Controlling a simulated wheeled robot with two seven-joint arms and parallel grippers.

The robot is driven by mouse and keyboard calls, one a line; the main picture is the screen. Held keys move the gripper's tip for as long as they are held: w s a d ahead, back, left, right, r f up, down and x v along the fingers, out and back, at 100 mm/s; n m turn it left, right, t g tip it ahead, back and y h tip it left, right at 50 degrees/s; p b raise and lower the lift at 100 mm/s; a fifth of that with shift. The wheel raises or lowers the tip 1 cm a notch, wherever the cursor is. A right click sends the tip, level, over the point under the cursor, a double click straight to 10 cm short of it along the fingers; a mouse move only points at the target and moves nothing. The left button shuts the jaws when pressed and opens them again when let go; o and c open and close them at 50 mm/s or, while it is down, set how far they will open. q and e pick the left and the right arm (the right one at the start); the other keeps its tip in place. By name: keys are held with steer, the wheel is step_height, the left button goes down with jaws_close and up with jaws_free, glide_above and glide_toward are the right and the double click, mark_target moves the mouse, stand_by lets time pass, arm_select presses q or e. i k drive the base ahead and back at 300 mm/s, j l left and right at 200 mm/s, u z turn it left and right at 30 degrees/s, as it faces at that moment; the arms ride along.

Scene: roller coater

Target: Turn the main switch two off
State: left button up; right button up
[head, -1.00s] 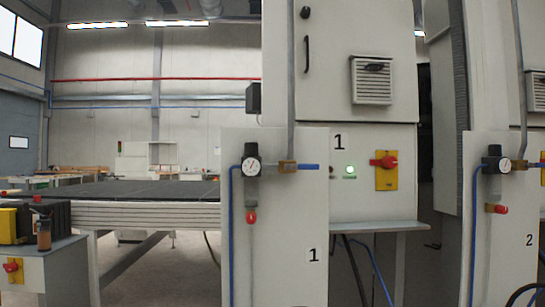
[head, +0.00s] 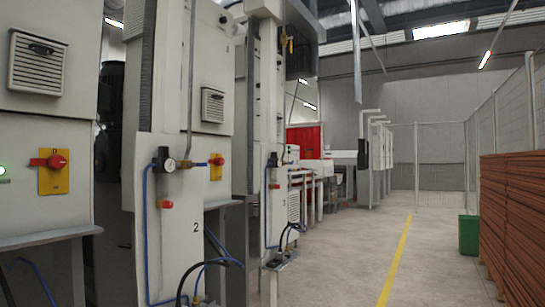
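A red rotary switch on a yellow plate (head: 216,166) sits on the second machine cabinet, partly hidden behind the white panel marked 2 (head: 188,240). The position of its handle is too small to tell. A nearer, similar red switch on a yellow plate (head: 54,170) is on the machine at the left, its red handle lying about level. A green light (head: 3,172) glows to the left of that switch. Neither of my grippers is in view.
A pressure gauge (head: 169,164) with blue hose is on panel 2. Black cables hang at its base. A yellow floor line (head: 396,262) crosses open grey floor. A green bin (head: 468,234), stacked brown boards (head: 515,215) and a mesh fence stand at the right.

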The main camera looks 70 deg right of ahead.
mark_target(218, 161)
steer(key=l+z, duration=0.7)
steer(key=i+l+z, duration=0.15)
steer(key=l+z, duration=0.2)
steer(key=i+l, duration=0.1)
steer(key=l, duration=0.2)
steer(key=i+l+z, duration=0.1)
steer(key=l, duration=0.25)
steer(key=i+l, duration=0.45)
steer(key=l, duration=0.15)
steer(key=i+l, duration=0.25)
steer(key=l, duration=0.15)
steer(key=i+l, duration=0.25)
steer(key=l, duration=0.2)
steer(key=i+l+z, duration=0.1)
steer(key=l, duration=0.3)
steer(key=i, duration=0.1)
